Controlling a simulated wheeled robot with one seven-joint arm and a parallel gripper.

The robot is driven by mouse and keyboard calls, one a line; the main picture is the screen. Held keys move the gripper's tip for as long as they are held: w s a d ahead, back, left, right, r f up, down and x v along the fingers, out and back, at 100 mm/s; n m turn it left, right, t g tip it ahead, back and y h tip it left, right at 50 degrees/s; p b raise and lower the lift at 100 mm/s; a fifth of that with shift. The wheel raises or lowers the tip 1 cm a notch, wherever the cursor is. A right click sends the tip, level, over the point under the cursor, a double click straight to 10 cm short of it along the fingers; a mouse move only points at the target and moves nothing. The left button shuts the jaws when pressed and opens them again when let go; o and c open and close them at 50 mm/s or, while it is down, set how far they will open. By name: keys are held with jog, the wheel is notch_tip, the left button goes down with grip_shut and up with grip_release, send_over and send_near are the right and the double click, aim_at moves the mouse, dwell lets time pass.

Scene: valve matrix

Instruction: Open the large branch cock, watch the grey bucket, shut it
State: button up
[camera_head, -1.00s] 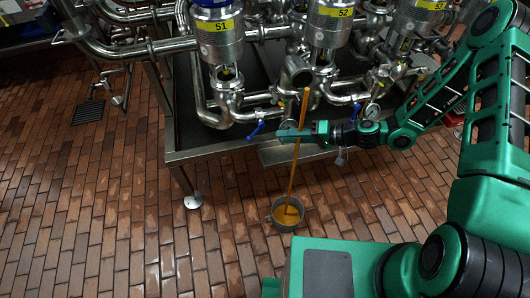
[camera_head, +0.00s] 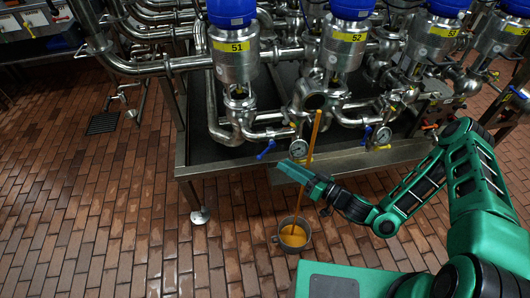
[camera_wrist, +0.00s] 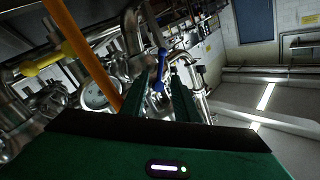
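An orange stream (camera_head: 306,170) falls from the wide open pipe mouth (camera_head: 315,102) into the grey bucket (camera_head: 282,246) on the floor. Orange liquid shows inside the bucket. A blue lever (camera_head: 265,150) sits at the front edge of the valve rig, left of the stream; another blue lever (camera_head: 366,135) is to its right.
A round gauge (camera_head: 299,148) and a second gauge (camera_head: 383,135) sit along the rig's front. Valve bodies 51 (camera_head: 236,48) and 52 (camera_head: 345,42) stand behind. A rig leg (camera_head: 199,215) meets the floor left of the bucket. The brick floor (camera_head: 90,220) at left is clear.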

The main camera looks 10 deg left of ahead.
aim_at(265, 153)
jog(key=x, duration=1)
jog(key=shift+w+a, duration=0.15)
jog(key=shift+a, duration=0.15)
grip_shut()
